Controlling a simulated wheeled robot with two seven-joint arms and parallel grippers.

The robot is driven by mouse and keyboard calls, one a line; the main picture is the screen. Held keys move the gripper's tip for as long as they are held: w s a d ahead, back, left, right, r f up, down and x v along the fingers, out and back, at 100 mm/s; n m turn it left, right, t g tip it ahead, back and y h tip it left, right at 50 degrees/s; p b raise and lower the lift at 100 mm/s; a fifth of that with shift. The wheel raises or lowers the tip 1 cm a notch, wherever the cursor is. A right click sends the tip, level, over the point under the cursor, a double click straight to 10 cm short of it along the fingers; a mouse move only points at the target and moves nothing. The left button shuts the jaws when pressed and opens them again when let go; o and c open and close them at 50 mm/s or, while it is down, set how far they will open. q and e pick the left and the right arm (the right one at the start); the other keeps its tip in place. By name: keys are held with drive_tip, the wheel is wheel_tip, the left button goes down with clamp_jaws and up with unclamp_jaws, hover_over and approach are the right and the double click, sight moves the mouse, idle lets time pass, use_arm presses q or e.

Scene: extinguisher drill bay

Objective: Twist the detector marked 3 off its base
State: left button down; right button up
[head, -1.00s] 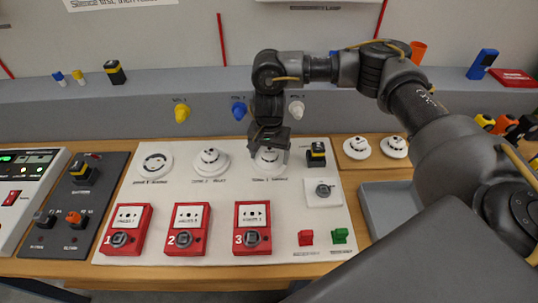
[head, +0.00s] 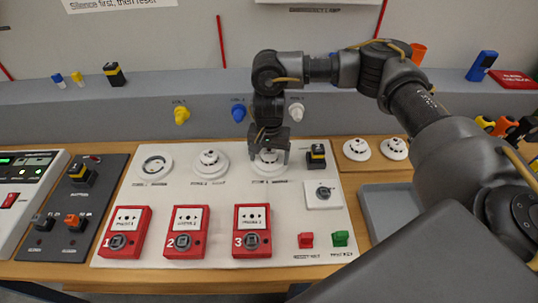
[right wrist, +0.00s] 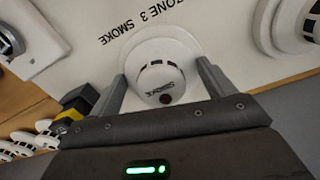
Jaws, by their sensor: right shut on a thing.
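The zone 3 smoke detector (head: 268,161) is a white dome on a round white base (right wrist: 158,34), mounted on the pale board. In the right wrist view, its dome (right wrist: 160,76) shows dark slots and a dark red spot, with "ZONE 3 SMOKE" printed beside the base. My right gripper (head: 270,153) comes down over it from above, one finger on each side, shut on the dome. The dome still sits at its base; whether it is loose there I cannot tell. My left gripper is not in view.
A black and yellow unit (head: 316,156) is close on the right. Red call points (head: 252,231) line the front. Two spare detectors (head: 357,148) lie on wood above a grey tray (head: 385,210).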

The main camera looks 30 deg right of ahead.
drive_tip(key=shift+r+p, duration=2.05)
drive_tip(key=shift+r, duration=0.8)
